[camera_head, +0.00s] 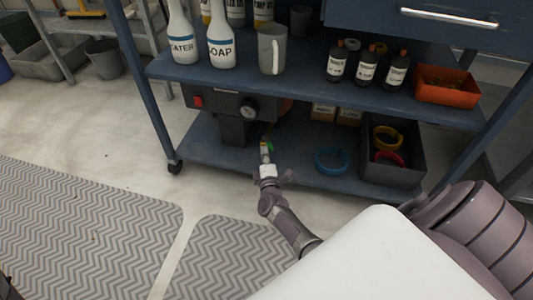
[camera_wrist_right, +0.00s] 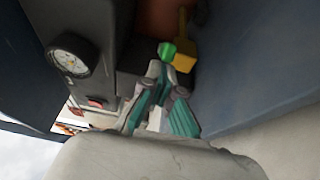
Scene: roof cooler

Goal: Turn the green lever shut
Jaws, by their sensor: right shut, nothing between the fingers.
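The green lever (camera_wrist_right: 167,50) shows in the right wrist view beside a yellow brass fitting (camera_wrist_right: 184,54). In the head view the green lever (camera_head: 270,147) is a small spot just beyond my right gripper (camera_head: 265,153). My right gripper also shows in the right wrist view (camera_wrist_right: 155,72), with its fingers closed together and nothing between them. Its fingertips are close to the lever; I cannot tell whether they touch it.
A dark machine with a gauge (camera_wrist_right: 70,54) stands close beside the gripper. The blue upper shelf (camera_head: 300,88) overhangs the lower shelf (camera_head: 200,150). A blue ring (camera_head: 331,160) and a dark bin (camera_head: 392,165) lie to the right. The matted floor (camera_head: 90,215) is clear.

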